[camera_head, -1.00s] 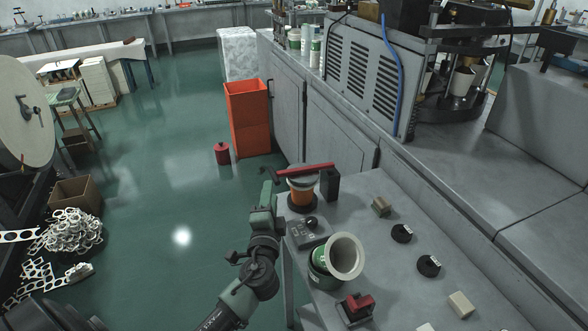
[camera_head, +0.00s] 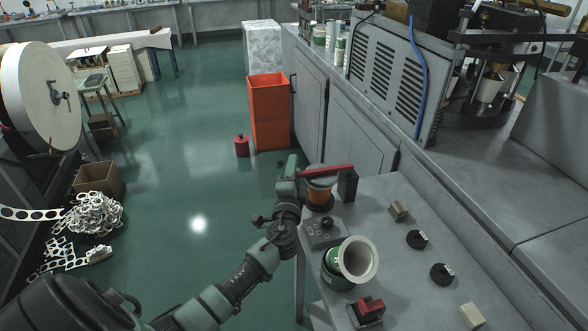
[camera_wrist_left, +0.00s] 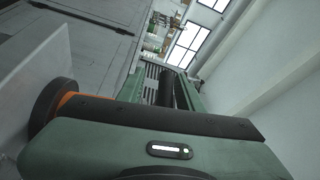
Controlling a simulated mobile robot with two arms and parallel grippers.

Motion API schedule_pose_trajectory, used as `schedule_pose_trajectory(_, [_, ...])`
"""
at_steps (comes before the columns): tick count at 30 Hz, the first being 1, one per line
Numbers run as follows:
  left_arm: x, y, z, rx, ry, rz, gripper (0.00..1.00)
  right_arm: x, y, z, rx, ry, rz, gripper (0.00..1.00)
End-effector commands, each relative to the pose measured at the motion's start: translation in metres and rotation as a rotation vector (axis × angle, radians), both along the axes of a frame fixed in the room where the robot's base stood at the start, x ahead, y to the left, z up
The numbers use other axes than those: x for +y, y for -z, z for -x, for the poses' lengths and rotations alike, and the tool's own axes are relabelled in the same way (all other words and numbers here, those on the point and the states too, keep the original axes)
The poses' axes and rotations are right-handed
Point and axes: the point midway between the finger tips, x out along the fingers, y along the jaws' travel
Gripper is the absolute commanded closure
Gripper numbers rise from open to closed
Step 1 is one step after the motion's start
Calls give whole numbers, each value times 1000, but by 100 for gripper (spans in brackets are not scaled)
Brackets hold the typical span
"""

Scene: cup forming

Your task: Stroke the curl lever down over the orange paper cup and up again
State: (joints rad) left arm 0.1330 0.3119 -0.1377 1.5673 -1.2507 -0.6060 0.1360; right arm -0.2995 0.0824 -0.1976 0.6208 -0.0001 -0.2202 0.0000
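The curl lever, a red bar (camera_head: 330,171), lies about level above the orange paper cup (camera_head: 319,193), running to a dark post on its right. The cup stands upright on a round dark base near the table's far-left corner. A pale rim or disc shows between lever and cup. My left gripper (camera_head: 289,172) is at the lever's free left end; whether it grips the bar is unclear. In the left wrist view, the gripper's green body fills the foreground, with a bit of orange (camera_wrist_left: 67,100) beside a dark disc. My right gripper is out of view.
A small grey control box (camera_head: 322,231) stands in front of the cup. A green holder with a cream cup (camera_head: 357,259), a red-topped block (camera_head: 370,308) and black knobs (camera_head: 417,239) are on the table (camera_head: 400,285). An orange bin (camera_head: 269,115) stands on the floor beyond.

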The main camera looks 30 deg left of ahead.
Motion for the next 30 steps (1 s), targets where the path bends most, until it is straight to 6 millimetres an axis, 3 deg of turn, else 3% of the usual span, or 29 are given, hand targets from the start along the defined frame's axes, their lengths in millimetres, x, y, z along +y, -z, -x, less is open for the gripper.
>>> schedule_pose_trajectory(3, [0,0,0,0,0,0,64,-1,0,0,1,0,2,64])
schedule_pose_trajectory(7, [0,0,0,0,0,0,100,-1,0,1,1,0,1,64])
schedule_pose_trajectory(30, [-1,1,1,0,0,3,100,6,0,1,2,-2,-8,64])
